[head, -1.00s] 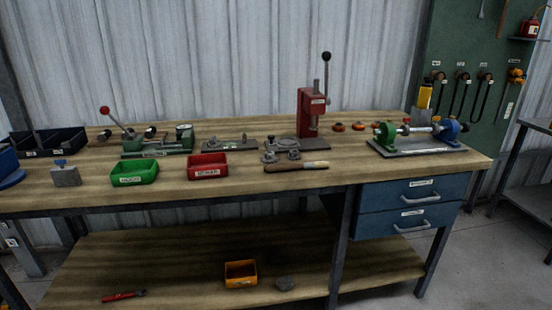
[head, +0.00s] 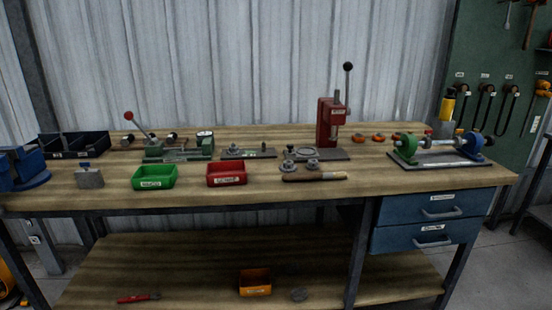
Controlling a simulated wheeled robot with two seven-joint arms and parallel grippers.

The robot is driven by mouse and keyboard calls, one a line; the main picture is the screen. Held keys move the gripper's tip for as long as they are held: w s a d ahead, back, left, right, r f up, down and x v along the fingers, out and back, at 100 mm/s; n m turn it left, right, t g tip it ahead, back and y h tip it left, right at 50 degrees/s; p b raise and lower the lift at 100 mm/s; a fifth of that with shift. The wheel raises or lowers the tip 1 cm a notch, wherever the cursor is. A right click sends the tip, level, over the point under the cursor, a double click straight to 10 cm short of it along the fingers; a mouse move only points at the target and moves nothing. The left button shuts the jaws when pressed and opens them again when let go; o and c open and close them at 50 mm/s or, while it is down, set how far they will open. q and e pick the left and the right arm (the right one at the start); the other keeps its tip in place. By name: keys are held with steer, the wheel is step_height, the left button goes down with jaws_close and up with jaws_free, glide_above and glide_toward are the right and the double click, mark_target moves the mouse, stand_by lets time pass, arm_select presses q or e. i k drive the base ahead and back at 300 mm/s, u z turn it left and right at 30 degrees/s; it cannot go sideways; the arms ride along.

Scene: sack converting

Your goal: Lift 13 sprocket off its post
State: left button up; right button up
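Neither of my grippers shows in the head view. No label reading 13 is legible, so I cannot tell which part is the 13 sprocket. Small grey round metal parts (head: 312,165) sit near the middle of the bench, in front of the red press (head: 328,122); they are too small to tell teeth or a post. A fixture with green and blue end blocks and a shaft between them (head: 440,143) stands on a grey plate at the right end of the bench.
The wooden bench (head: 400,183) also holds a green bin (head: 154,178), a red bin (head: 226,174), a wooden-handled tool (head: 314,177), a green machine (head: 180,147) and a black divided tray (head: 73,145). Blue drawers (head: 430,211) hang under the right end. Bare wood shows along the front edge.

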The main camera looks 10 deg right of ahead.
mark_target(233, 151)
steer(key=z, duration=1.15)
steer(key=i, duration=1.65)
steer(key=u, duration=2.5)
